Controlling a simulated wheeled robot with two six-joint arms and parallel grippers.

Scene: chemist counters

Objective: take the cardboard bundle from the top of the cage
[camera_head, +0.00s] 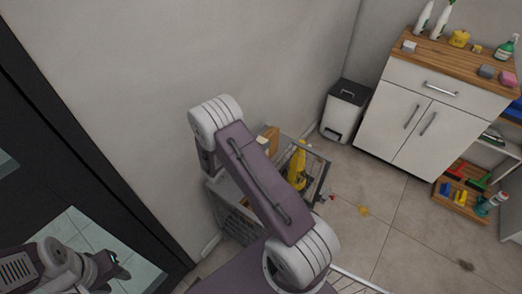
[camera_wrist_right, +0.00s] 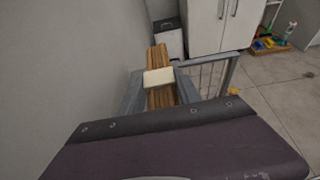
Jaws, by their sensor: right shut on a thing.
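The cardboard bundle (camera_wrist_right: 158,58) is a stack of brown strips with a pale band around it. In the right wrist view it lies lengthwise at the top of the grey wire cage (camera_wrist_right: 218,70). My right gripper (camera_wrist_right: 158,88) is shut on the bundle, its grey fingers along both sides. In the head view my right arm covers most of this gripper, and only a brown bit of the bundle (camera_head: 270,138) shows beside it. The cage (camera_head: 232,212) stands against the wall. My left gripper (camera_head: 106,264) is at the lower left, away from the cage; its jaws are unclear.
A yellow bottle (camera_head: 297,165) stands at the cage. A white bin (camera_head: 341,118) and a white cabinet (camera_head: 420,118) are behind. A wooden tray (camera_head: 462,190) with cleaning things is at right. A dark-framed glass door (camera_head: 75,135) is at left. Tiled floor (camera_head: 400,232) is mostly free.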

